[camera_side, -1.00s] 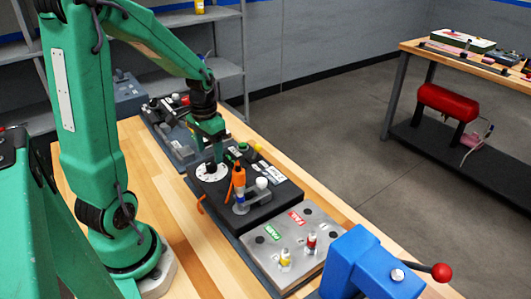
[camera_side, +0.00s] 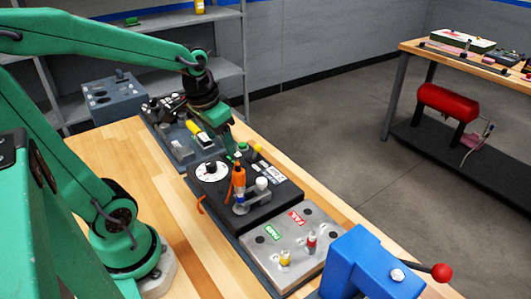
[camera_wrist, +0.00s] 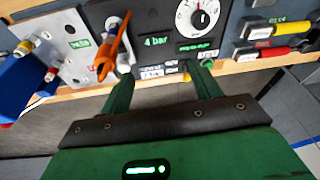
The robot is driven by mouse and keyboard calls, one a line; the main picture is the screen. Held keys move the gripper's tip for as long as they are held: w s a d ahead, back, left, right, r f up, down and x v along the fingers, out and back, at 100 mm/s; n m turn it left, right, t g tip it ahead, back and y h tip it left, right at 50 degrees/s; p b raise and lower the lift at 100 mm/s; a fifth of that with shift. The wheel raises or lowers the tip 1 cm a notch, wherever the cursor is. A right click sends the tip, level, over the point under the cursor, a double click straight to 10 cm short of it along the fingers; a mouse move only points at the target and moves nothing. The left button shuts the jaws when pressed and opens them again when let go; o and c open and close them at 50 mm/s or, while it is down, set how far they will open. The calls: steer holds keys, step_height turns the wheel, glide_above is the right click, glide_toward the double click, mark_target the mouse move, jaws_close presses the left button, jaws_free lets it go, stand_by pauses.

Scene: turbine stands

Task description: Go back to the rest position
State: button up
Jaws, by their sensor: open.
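My gripper (camera_side: 232,154) is over the far right edge of the black test unit (camera_side: 262,205) in the side view. In the wrist view my gripper (camera_wrist: 165,72) has its two green fingers spread, with nothing between them. Whether a fingertip touches the unit cannot be told.
The grey PASS/FAIL plate (camera_side: 270,240) carries a yellow-topped part and a red-topped part. Bare wood (camera_side: 140,165) is clear at left.

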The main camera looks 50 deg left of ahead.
steer(key=s+d+r+m+t, duration=0.1)
steer(key=s+d+r+t, duration=0.1)
steer(key=s+d+r, duration=0.2)
steer(key=shift+s+d+r+t+h, duration=0.4)
steer(key=shift+d+r, duration=0.05)
steer(key=shift+d, duration=1.05)
steer(key=shift+c, duration=0.4)
jaws_close()
stand_by(0.7)
